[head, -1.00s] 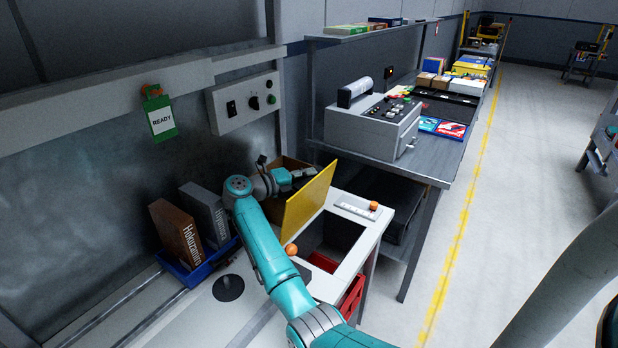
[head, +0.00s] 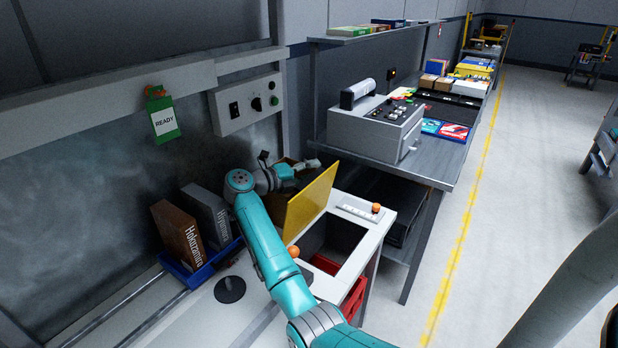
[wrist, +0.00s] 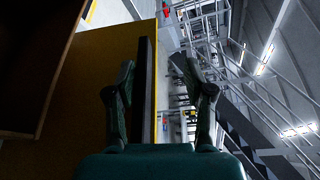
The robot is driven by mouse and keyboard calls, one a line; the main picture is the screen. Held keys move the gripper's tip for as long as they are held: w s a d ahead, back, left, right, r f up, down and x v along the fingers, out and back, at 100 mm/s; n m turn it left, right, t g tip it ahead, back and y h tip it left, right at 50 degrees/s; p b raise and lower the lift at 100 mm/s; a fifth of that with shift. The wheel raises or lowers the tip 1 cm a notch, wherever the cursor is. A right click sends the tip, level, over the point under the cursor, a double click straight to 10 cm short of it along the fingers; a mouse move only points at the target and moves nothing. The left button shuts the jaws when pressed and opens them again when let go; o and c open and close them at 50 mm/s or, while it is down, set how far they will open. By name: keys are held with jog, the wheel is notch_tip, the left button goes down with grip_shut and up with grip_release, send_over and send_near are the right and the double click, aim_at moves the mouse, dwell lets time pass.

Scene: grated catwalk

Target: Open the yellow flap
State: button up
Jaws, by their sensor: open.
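The yellow flap (head: 312,200) stands raised and tilted at the far-left side of a square opening (head: 335,240) in the white bench top. My gripper (head: 312,164) is at the flap's upper edge, on the side away from the opening, and partly hidden behind it. In the wrist view, my gripper (wrist: 165,85) has its two fingers apart, with nothing clearly held. A yellow panel (wrist: 85,65), likely the flap, fills the left of that view beside the left finger. I cannot tell whether they touch.
Orange balls (head: 376,208) sit near the opening, and red bins (head: 353,300) show below. A blue tray (head: 205,262) with books stands left of my arm. A control box (head: 245,103) is on the wall. A grey machine (head: 375,128) stands on the bench behind.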

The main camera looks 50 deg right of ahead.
jog(key=o, duration=0.7)
jog(key=r, duration=0.6)
jog(key=shift+w+d+r, duration=0.15)
jog(key=shift+w+r, duration=0.2)
jog(key=shift+r, duration=0.05)
jog(key=shift+c, duration=0.2)
jog(key=shift+w+r, duration=0.1)
jog(key=shift+r, duration=0.5)
jog(key=shift+n, duration=0.3)
notch_tip(320, 180, down, 4)
jog(key=shift+f, duration=0.15)
jog(key=shift+c, duration=0.2)
jog(key=shift+v, duration=0.8)
jog(key=shift+c, duration=1.2)
jog(key=shift+s+a, duration=0.25)
jog(key=shift+a, duration=0.25)
jog(key=c, duration=0.4)
jog(key=shift+f+v, duration=0.25)
jog(key=shift+v, duration=1.4)
jog(key=shift+f+v, duration=0.2)
jog(key=shift+v, duration=1.4)
jog(key=shift+f+v, duration=0.25)
jog(key=shift+v, duration=1.4)
